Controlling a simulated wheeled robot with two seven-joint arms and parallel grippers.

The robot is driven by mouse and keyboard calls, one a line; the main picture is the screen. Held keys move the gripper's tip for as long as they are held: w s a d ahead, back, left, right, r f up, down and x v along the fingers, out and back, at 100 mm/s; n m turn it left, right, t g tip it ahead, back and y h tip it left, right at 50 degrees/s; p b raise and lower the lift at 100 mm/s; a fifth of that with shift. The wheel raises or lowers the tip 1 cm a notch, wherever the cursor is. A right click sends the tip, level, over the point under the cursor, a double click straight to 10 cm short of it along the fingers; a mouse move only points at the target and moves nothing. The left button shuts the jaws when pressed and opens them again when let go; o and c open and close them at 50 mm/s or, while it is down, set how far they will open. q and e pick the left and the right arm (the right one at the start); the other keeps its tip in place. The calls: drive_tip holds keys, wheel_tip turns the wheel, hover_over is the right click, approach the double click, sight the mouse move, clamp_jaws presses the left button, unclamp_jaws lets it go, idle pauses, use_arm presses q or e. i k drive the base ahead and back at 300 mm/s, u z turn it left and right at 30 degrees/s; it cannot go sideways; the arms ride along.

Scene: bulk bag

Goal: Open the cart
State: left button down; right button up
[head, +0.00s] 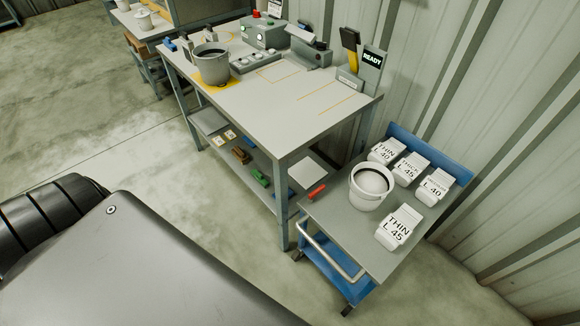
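The cart (318,212) stands at the lower right, against the right end of the workbench. It has a grey top, a blue back panel (447,160), a blue lower part and a light bar handle (330,255) on its near left side. A white bucket (370,187) stands on its top. Several white labelled packs sit around the bucket, one marked THIN L 45 (399,229) in front. A small red piece (317,191) lies at the cart's left edge. Neither of my grippers is in view.
The workbench (300,105) holds a grey bucket (211,66) on a yellow mark, control boxes (263,34) and a READY display (373,59). Its lower shelf carries small coloured items. A corrugated wall (480,70) runs behind. The floor (190,200) left of the cart is clear.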

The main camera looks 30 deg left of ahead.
sight(346, 248)
drive_tip(key=u, duration=0.85)
drive_tip(key=k, duration=0.9)
drive_tip(key=z, duration=1.45)
